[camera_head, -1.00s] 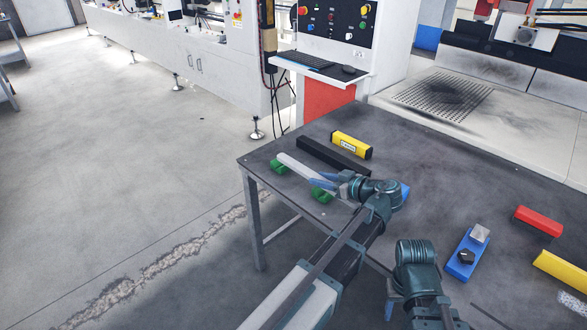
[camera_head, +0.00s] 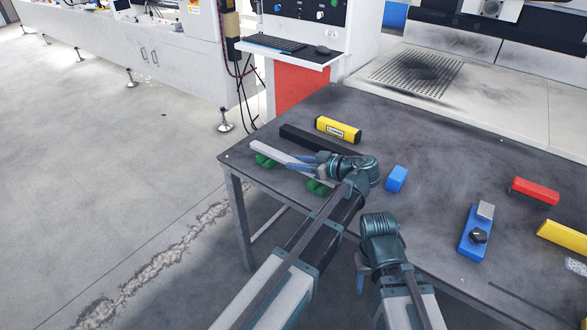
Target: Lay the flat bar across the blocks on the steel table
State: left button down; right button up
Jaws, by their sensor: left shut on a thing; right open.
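The flat bar (camera_head: 275,152) is light grey and slants across two green blocks (camera_head: 265,160) near the steel table's (camera_head: 440,165) left corner. The nearer green block (camera_head: 318,187) is partly covered by the bar. I cannot tell whether the bar touches the blocks or hangs slightly above them. My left gripper (camera_head: 312,163) is shut on the bar, towards its nearer end, and hides part of it. My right gripper (camera_head: 361,272) is low, in front of the table's near edge, away from the bar; its fingers are mostly hidden by its wrist, and it is open.
A black bar (camera_head: 300,137) and a yellow block (camera_head: 338,129) lie just behind the flat bar. A blue block (camera_head: 397,178) is right of my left wrist. A blue fixture (camera_head: 473,243), a red block (camera_head: 535,191) and a yellow bar (camera_head: 566,236) lie at right. The table's middle is clear.

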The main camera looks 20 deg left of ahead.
pick_arm(q)
jog(key=shift+f, duration=0.65)
jog(key=shift+a, duration=0.1)
jog(key=shift+r, duration=0.2)
jog(key=shift+f, duration=0.15)
pick_arm(e)
jog(key=shift+w+a+f, duration=0.1)
jog(key=shift+a+f, duration=0.25)
jog(key=shift+f, duration=0.3)
pick_arm(q)
jog(key=c, duration=0.5)
grip_release()
